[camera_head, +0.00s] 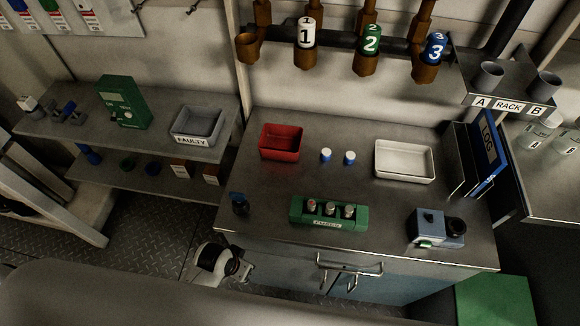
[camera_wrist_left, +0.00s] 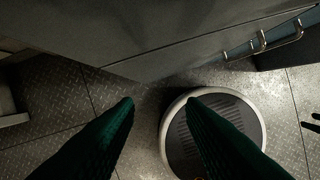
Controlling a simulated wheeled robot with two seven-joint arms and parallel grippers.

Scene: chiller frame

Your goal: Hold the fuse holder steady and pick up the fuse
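The green fuse holder (camera_head: 328,222) stands near the front middle of the bench. Three small fuses stand upright in it: a left one (camera_head: 311,206), a middle one (camera_head: 330,208) and a right one (camera_head: 349,211). My left gripper (camera_wrist_left: 159,102) shows in the left wrist view as two dark green fingers spread apart, with nothing between them. It hangs over the floor beside the bench front, away from the fuse holder. In the head view, a white and black part of my arm shows below the bench's front left corner. My right gripper is in neither view.
On the bench (camera_head: 280,205) are a red tray (camera_head: 281,142), two blue-and-white cylinders, a white tray (camera_head: 404,160), a blue-grey device (camera_head: 436,228) and a dark blue-topped item (camera_head: 239,204). A LOG binder (camera_head: 487,150) stands right. Door handles (camera_head: 348,270) protrude in front.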

